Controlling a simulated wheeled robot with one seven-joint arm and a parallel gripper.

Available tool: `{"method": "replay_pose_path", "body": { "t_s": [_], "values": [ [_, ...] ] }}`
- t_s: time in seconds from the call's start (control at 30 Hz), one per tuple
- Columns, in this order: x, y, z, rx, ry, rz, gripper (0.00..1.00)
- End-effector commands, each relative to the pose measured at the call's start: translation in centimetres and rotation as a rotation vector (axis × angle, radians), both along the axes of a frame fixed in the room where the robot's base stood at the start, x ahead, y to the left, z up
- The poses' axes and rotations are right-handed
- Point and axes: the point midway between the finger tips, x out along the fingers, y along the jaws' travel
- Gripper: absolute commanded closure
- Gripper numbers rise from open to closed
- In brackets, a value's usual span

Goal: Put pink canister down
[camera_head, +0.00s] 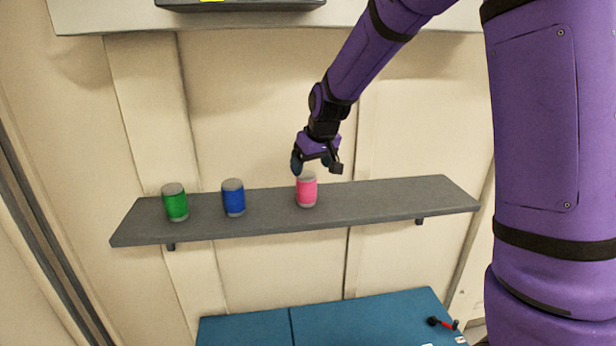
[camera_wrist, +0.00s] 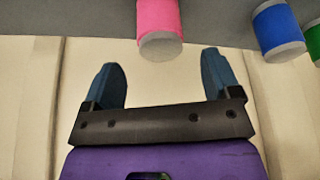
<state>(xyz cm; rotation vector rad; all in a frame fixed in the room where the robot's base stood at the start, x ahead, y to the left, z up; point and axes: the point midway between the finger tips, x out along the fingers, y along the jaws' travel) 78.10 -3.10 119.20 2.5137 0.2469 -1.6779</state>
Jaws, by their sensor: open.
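The pink canister (camera_head: 306,191) stands upright on the grey shelf (camera_head: 380,203), right of the blue and green canisters. It also shows at the top of the wrist view (camera_wrist: 158,22), beyond the fingertips. My gripper (camera_head: 317,168) is just above the canister in the head view. In the wrist view my gripper (camera_wrist: 162,75) has its two blue fingers spread wide, with nothing between them. The canister appears apart from the fingers.
A blue canister (camera_head: 233,198) and a green canister (camera_head: 175,203) stand on the shelf to the left. The shelf's right part is clear. Below is a blue surface (camera_head: 365,322) with a small red and black object (camera_head: 443,323). A pale ledge (camera_head: 110,18) runs above.

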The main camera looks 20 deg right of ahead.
Motion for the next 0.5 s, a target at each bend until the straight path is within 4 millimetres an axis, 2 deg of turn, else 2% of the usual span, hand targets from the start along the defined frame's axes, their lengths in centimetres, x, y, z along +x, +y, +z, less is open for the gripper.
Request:
{"method": "replay_pose_path", "body": {
  "t_s": [0.03,0.2,0.5],
  "values": [
    [-0.3,-0.1,1.0,0.001,-0.003,0.000,0.17],
    [-1.3,-0.3,3.4,0.001,-0.003,0.000,0.17],
    [-2.0,-0.4,4.9,0.000,0.001,-0.001,0.17]
  ]
}}
